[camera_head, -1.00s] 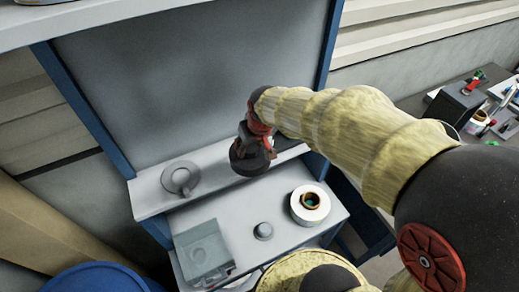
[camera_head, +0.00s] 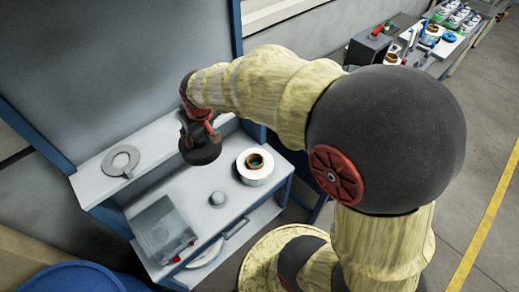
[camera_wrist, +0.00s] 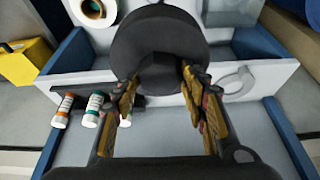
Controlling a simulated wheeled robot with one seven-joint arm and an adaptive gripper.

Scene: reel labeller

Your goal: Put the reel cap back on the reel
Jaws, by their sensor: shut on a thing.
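My gripper (camera_head: 197,131) is shut on a black round disc with a raised middle grip, which looks like the reel cap (camera_head: 203,153). In the wrist view the fingers (camera_wrist: 158,80) close on the grip, and the cap's broad face (camera_wrist: 160,38) lies beyond them. The cap hangs over the bench by the back shelf; its exact height cannot be told. A white roll with a brown core, seemingly the reel (camera_head: 256,172), stands on the bench to the right of the cap. It also shows at the top left of the wrist view (camera_wrist: 84,13).
A grey ring (camera_head: 111,162) lies on the back shelf. A small grey knob (camera_head: 217,198) and a clear box (camera_head: 160,228) are on the bench (camera_head: 222,222). Several bottles (camera_wrist: 94,108) show in the wrist view. A cluttered table (camera_head: 385,45) stands at the back right.

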